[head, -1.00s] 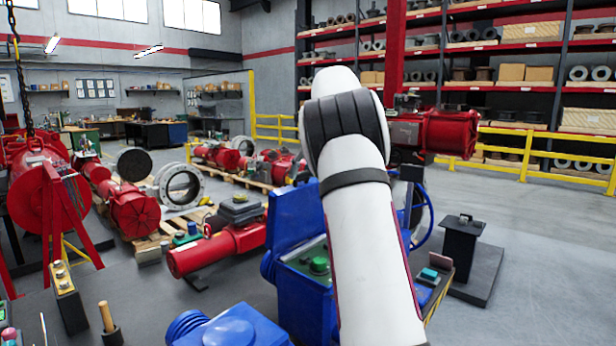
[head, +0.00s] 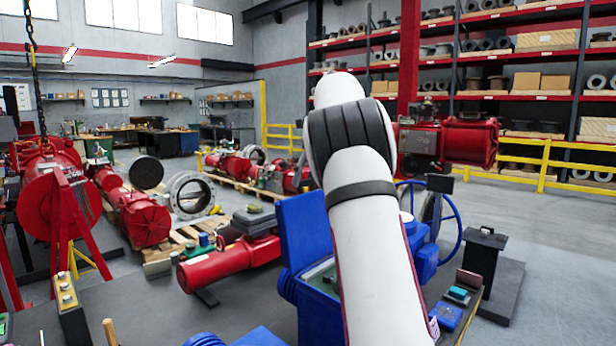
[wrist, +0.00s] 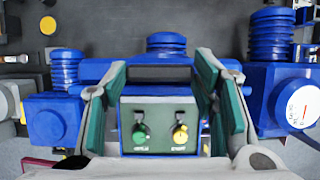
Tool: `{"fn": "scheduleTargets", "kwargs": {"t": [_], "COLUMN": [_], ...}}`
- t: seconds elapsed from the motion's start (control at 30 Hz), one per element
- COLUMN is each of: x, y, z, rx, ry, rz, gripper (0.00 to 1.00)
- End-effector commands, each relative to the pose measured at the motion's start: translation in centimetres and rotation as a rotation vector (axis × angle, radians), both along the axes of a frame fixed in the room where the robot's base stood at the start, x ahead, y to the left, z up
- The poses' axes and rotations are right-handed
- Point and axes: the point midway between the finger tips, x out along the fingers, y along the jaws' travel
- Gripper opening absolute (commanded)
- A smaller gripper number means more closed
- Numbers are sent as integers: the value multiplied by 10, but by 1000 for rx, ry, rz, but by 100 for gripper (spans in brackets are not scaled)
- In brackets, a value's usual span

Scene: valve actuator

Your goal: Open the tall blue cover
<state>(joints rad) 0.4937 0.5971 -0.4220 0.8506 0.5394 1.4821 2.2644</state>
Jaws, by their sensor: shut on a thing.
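The tall blue cover (head: 304,228) stands raised in the head view, just left of my white arm, which hides part of it. Below it is a grey-green panel (head: 318,276), mostly behind my arm. In the wrist view the panel (wrist: 158,122) carries a green knob (wrist: 139,134) and a yellow knob (wrist: 180,135). My gripper (wrist: 162,68) has its green-padded fingers spread on both sides of a blue part with a dark slot, beyond the panel. It is shut on the cover, though the contact is not clearly visible. The head view hides the gripper behind my arm.
Blue housings flank the panel in the wrist view, one with a round white dial (wrist: 300,106). A blue handwheel (head: 440,225) and a black pedestal (head: 484,262) stand right of my arm. A red cylinder (head: 228,264) lies left. Open floor is at far right.

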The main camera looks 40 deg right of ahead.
Motion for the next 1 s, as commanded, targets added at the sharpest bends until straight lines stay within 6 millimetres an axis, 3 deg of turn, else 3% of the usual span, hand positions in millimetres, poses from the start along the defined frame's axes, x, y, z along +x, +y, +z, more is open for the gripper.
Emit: {"fn": "scheduleTargets", "kwargs": {"t": [0.13,0.17,0.23,0.63,1.0], "x": [2,2,2,-1,-21], "y": [1,1,1,0,-2], "z": [5,5,5,6,56], "rx": [-5,-5,-5,-3,-5], "ry": [-14,-15,-14,-7,-10], "rz": [1,1,1,0,1], "gripper": [3,55,71,73,73]}}
